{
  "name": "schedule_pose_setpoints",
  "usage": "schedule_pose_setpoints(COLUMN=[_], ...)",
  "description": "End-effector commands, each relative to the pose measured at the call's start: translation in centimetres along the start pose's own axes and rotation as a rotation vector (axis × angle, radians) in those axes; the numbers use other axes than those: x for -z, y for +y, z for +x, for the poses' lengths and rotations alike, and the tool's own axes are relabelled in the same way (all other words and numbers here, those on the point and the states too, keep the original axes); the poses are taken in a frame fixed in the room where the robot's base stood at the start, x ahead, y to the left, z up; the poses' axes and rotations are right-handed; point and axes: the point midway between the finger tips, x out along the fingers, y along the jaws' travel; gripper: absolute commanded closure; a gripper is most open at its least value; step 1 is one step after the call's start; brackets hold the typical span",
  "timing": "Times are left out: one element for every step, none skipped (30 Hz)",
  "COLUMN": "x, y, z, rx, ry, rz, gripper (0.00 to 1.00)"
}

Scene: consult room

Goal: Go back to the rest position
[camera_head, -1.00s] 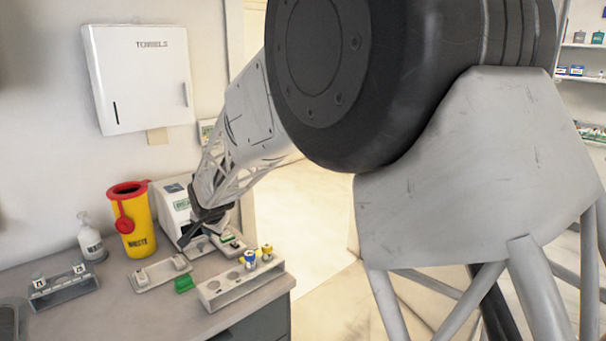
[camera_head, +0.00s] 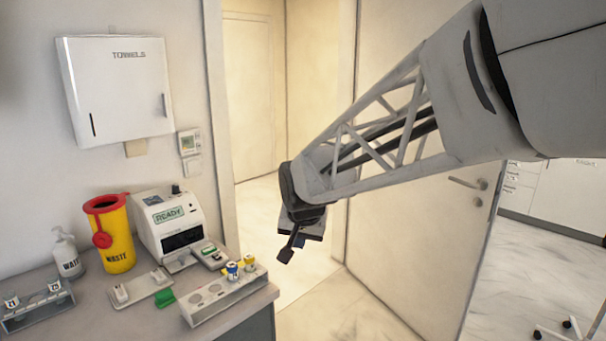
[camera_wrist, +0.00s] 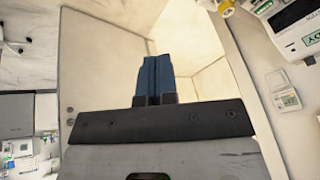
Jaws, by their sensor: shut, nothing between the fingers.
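My gripper (camera_head: 287,253) hangs in the air to the right of the counter, in front of the doorway, in the head view. It is apart from everything on the counter. In the wrist view its two blue fingers (camera_wrist: 154,78) are together with nothing between them.
A towel dispenser (camera_head: 118,90) hangs above.

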Motion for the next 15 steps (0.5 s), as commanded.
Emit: schedule_pose_setpoints(x=[-0.8, -1.3, -2.0, -2.5, -3.1, -3.9, -4.5, -5.1, -5.9, -6.6, -7.2, -8.2, -8.8, -9.6, -10.5], y=[1.7, 2.5, 3.6, 4.5, 5.3, 6.3, 7.1, 7.8, 8.8, 9.6, 10.3, 11.2, 11.9, 12.6, 13.4], z=[-1.0, -1.6, -2.2, -2.6, -3.1, -3.7, -4.1, -4.6, -5.1, -5.5, -5.9, -6.4, -6.8, -7.1, -7.6], rx=[-0.01, -0.015, -0.022, -0.028, -0.033, -0.04, -0.045, -0.049, -0.056, -0.061, -0.065, -0.07, -0.075, -0.079, -0.083], ry=[-0.004, -0.006, -0.012, -0.016, -0.02, -0.025, -0.03, -0.034, -0.04, -0.045, -0.05, -0.055, -0.06, -0.066, -0.071], rz=[-0.001, -0.006, -0.011, -0.014, -0.018, -0.024, -0.027, -0.032, -0.036, -0.04, -0.043, -0.049, -0.051, -0.056, -0.06], gripper=[1.0, 1.0, 1.0, 1.0, 1.0, 1.0, 1.0, 1.0, 1.0, 1.0, 1.0, 1.0, 1.0, 1.0, 1.0])
